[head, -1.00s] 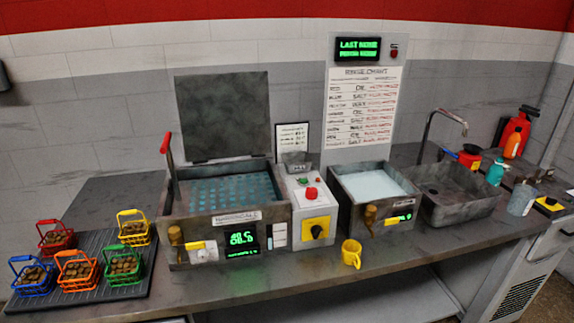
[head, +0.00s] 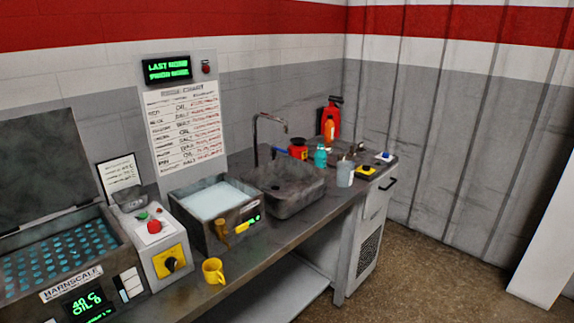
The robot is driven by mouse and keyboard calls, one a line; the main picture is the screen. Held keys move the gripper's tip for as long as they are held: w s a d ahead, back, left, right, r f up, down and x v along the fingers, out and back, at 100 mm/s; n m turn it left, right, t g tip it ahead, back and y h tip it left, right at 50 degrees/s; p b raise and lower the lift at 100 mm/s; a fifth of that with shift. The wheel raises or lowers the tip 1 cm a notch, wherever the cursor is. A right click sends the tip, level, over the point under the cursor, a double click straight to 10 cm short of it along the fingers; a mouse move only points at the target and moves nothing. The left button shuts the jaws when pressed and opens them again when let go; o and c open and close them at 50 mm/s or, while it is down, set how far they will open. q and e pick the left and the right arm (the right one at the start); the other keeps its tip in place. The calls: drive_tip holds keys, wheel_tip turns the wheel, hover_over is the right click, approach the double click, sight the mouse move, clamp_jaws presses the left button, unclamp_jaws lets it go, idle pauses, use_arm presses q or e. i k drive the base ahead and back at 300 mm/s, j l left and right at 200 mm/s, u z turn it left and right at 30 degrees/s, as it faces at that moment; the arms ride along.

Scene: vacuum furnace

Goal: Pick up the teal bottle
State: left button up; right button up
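The teal bottle (head: 320,156) stands upright at the right end of the workbench, just beyond the sink. It is small, with a darker neck. A grey-white container (head: 345,173) stands to its right and a little nearer. Neither of my grippers shows in the head view.
The sink (head: 283,188) with its tap (head: 257,139) lies left of the bottle. A yellow mug (head: 213,271) stands near the bench's front edge. A red extinguisher-like item (head: 332,117) is at the back. The floor (head: 430,255) at right is clear.

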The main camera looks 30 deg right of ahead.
sight(320, 155)
drive_tip(key=i+l+z, duration=0.2)
drive_tip(key=i+l, duration=0.65)
drive_tip(key=l, duration=0.15)
